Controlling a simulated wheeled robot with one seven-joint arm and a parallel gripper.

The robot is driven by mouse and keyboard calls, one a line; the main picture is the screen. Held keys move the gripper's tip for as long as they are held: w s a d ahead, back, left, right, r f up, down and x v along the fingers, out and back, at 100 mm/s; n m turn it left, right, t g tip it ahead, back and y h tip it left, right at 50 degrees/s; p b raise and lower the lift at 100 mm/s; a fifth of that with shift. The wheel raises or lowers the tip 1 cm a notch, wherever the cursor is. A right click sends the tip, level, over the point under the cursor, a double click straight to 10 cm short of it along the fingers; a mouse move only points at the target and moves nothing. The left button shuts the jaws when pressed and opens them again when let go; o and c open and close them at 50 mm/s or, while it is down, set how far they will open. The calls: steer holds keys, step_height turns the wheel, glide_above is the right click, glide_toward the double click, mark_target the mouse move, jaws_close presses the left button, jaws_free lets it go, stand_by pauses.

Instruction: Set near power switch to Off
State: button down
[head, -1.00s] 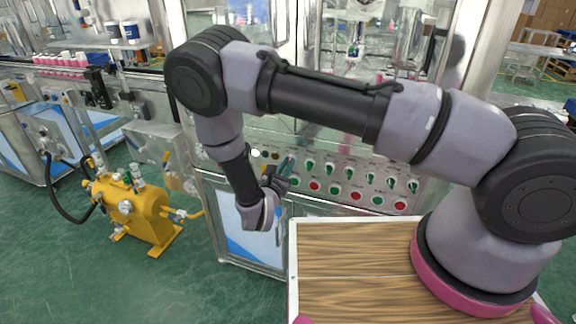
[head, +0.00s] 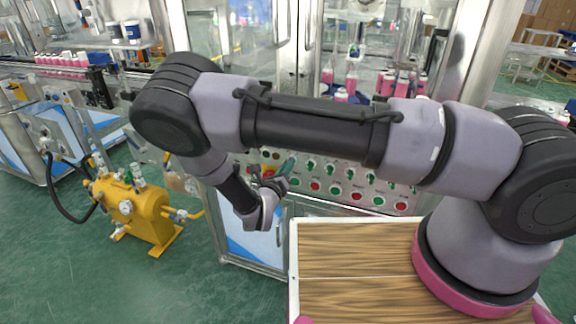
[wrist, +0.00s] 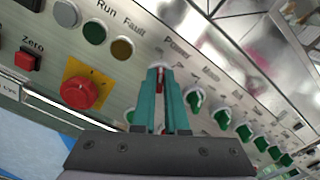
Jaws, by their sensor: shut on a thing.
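The near power switch (wrist: 159,76) sits under the "Power" label on the control panel, and only a little of it shows between my fingers in the wrist view. My gripper (wrist: 161,70) has its two teal fingers shut on the switch, one on each side. In the head view my gripper (head: 287,166) is at the left end of the panel's switch rows. Its fingers and wrist hide the switch there, so its setting cannot be read.
A red emergency button on a yellow plate (wrist: 80,92) is close to the left of my fingers. Several green selector knobs (wrist: 222,118) run to the right. Run and Fault lamps (wrist: 95,32) are above left. A yellow pump unit (head: 137,212) stands left on the floor.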

stand_by(0.4)
steer(key=c, duration=0.9)
jaws_free()
steer(key=shift+c, duration=0.2)
steer(key=shift+s, duration=0.1)
steer(key=v, duration=1)
steer(key=shift+s+a, duration=0.2)
steer(key=shift+s, duration=0.15)
